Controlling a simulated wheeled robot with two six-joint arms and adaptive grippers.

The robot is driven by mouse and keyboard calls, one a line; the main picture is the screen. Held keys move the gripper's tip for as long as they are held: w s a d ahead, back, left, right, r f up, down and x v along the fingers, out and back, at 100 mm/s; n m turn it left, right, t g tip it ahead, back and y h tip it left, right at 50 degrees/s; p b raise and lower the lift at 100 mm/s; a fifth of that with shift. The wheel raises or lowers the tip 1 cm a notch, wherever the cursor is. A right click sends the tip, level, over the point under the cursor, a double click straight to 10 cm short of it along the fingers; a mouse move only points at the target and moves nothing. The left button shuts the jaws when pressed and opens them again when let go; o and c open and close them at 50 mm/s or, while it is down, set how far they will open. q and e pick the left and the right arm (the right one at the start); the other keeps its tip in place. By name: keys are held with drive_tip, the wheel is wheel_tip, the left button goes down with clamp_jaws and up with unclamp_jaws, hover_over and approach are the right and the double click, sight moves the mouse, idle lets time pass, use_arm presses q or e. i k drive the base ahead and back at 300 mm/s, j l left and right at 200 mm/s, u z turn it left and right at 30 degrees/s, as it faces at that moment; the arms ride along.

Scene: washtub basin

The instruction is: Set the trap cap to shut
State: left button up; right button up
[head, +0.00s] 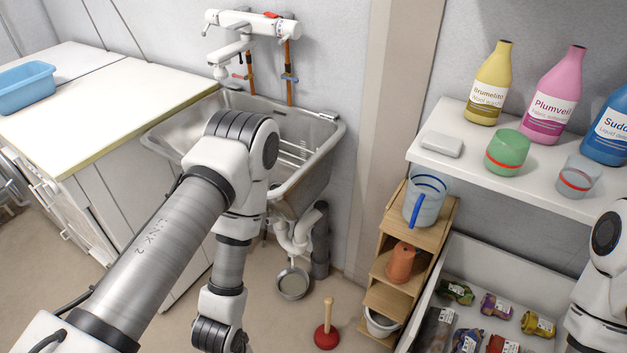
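The white trap (298,238) hangs under the metal washtub basin (318,168), beside a dark grey upright pipe (320,243). Its cap is too small to tell apart from the pipework, so I cannot tell whether it is open or shut. A round metal pan (293,284) sits on the floor just below the trap. My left arm crosses in front of the basin and bends down left of the trap; its gripper is outside the picture. My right arm shows only at the right edge, and its gripper is also outside the picture.
A red plunger (326,337) stands on the floor right of the pan. A wall mixer tap (250,24) is above the basin.

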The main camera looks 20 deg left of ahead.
sight(293, 256)
drive_tip(key=u, duration=0.85)
